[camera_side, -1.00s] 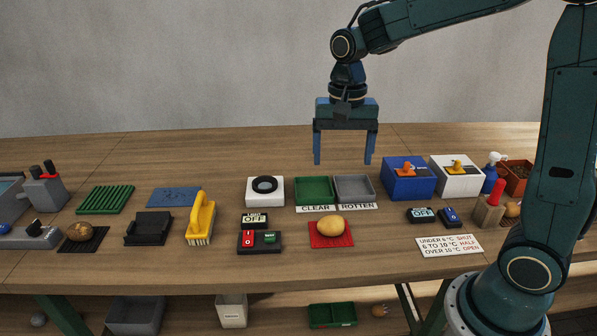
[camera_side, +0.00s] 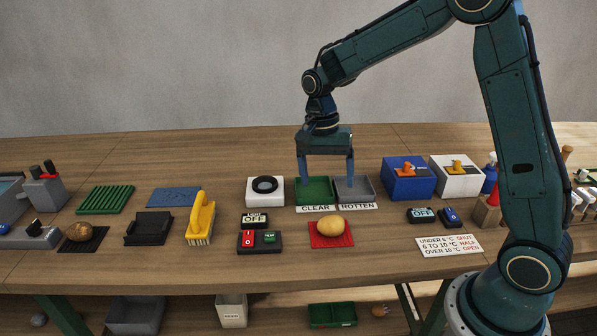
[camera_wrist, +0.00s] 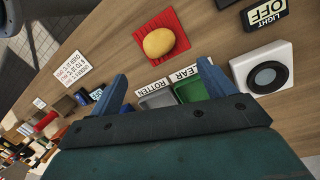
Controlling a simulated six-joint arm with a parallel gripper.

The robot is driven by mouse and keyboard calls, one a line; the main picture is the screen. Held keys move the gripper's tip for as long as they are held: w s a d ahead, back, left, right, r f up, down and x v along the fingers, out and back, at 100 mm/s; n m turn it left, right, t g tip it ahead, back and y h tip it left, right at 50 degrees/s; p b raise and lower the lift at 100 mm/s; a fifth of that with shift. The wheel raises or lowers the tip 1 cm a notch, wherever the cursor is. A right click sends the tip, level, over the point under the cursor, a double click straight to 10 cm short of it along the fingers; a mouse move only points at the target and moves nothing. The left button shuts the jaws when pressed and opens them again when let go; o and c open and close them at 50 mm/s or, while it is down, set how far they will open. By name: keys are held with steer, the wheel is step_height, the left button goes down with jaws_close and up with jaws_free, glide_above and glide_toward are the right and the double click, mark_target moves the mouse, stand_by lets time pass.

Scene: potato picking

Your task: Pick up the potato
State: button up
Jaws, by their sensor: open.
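A yellow potato (camera_side: 330,226) lies on a red mat (camera_side: 318,243) near the front middle of the bench. It also shows in the wrist view (camera_wrist: 158,43) on the red mat (camera_wrist: 180,25), beyond the fingertips. A second, browner potato (camera_side: 80,231) lies on a black mat at the left. My gripper (camera_side: 326,192) is open and empty. Its fingers point down, and in the side view they overlap the green and grey trays behind the yellow potato. The wrist view shows the two blue fingers (camera_wrist: 162,80) spread wide with nothing between them.
The green CLEAR tray (camera_side: 314,181) and grey ROTTEN tray (camera_side: 366,183) stand behind the red mat. A switch box (camera_side: 259,250) sits left of it, and a white box with a black ring (camera_side: 264,199) behind that. Bare bench lies right of the mat.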

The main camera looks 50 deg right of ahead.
mark_target(330, 218)
steer(key=f, duration=0.3)
steer(key=s+f, duration=0.1)
steer(key=f, duration=0.2)
steer(key=shift+s+a+f, duration=0.1)
steer(key=shift+f, duration=0.1)
steer(key=shift+s+a+f, duration=0.1)
steer(key=shift+s+f, duration=0.05)
steer(key=shift+f, duration=0.7)
steer(key=shift+s+f, duration=0.2)
steer(key=shift+f, duration=0.65)
steer(key=shift+s+a+f, duration=0.1)
steer(key=shift+s+f, duration=0.05)
steer(key=shift+f, duration=0.7)
steer(key=c, duration=1.1)
steer(key=shift+r, duration=0.15)
step_height(330, 218, up, 20)
steer(key=shift+w, duration=0.15)
